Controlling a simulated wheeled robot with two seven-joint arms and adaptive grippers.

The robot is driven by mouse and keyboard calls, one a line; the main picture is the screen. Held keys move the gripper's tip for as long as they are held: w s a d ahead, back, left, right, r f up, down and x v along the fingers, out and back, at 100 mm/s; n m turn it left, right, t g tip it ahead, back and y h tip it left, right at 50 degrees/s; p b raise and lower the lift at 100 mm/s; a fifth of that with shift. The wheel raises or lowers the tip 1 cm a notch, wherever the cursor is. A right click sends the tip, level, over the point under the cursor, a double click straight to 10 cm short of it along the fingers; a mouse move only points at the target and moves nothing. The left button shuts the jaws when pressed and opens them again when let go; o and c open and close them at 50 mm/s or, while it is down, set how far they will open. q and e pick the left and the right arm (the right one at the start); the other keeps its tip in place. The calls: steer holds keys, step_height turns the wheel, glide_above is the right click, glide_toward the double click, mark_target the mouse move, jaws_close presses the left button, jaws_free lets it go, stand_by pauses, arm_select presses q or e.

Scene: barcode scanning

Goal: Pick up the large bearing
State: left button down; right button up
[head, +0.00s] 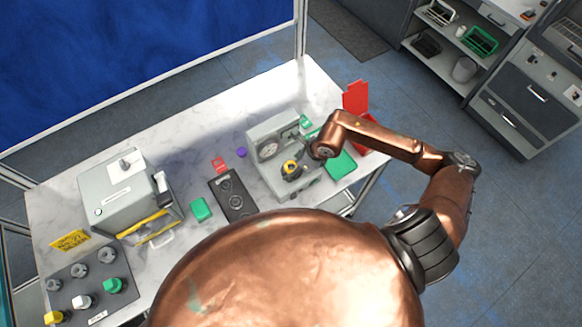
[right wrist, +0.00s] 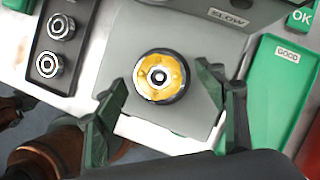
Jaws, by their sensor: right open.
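The large bearing, a dark ring with a yellow face and a metal centre, sits on the grey base plate of a machine in the right wrist view (right wrist: 160,77). In the head view the bearing (head: 290,168) is small and partly hidden by my right gripper. My right gripper (right wrist: 166,84) is open and comes from above, with one green finger on each side of the bearing. A gap shows on both sides, and nothing is between the fingers except the bearing below or among them; the exact height is hard to tell. My left gripper is not in view.
A black tray (right wrist: 38,90) with smaller bearings lies left of the plate. A green tray marked GOOD (right wrist: 283,105) lies right. The grey machine (head: 262,133) rises behind the bearing. A red bin (head: 356,103) and a grey box machine (head: 125,195) stand on the white table (head: 190,135).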

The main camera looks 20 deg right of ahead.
steer(key=c, duration=1.5)
steer(key=shift+o, duration=0.2)
steer(key=shift+r, duration=0.1)
steer(key=shift+r, duration=0.1)
steer(key=shift+r+b, duration=0.45)
steer(key=shift+r, duration=0.15)
steer(key=s+d+r+b, duration=0.2)
steer(key=s+d+r, duration=0.6)
steer(key=s+r, duration=0.3)
steer(key=shift+d+r+b, duration=0.2)
steer(key=shift+b, duration=0.15)
